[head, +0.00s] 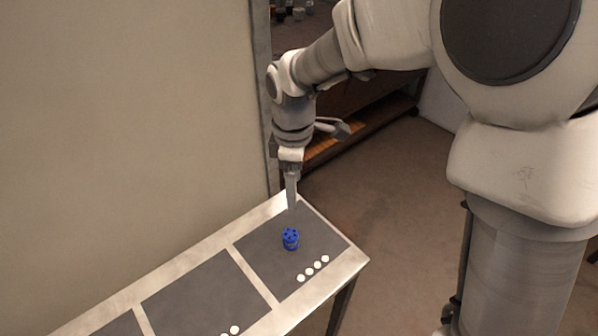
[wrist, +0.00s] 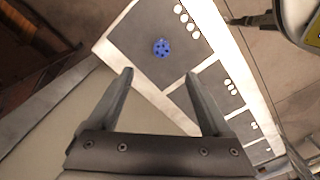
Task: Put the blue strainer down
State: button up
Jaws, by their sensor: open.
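My gripper (head: 292,208) is above the table, apart from the strainer. In the wrist view my gripper (wrist: 158,75) has its two fingers spread wide with nothing between them.
The table (head: 330,276) has a light frame with several dark panels and rows of white round dots (head: 313,268). A plain wall (head: 120,120) runs along its left side. A brown shelf unit (head: 365,125) stands behind. Open floor (head: 400,190) lies to the right.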

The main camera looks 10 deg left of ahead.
jog(key=b, duration=0.1)
send_over(290, 234)
jog(key=f, duration=1.2)
jog(key=shift+w+d+f, duration=0.15)
jog(key=shift+w+d, duration=0.05)
jog(key=shift+s+a+f+b, duration=0.1)
jog(key=shift+f+b, duration=0.05)
jog(key=shift+f, duration=1.2)
jog(key=shift+s+a+f+b, duration=0.1)
jog(key=shift+f+b, duration=0.05)
jog(key=shift+f, duration=1.2)
grip_shut()
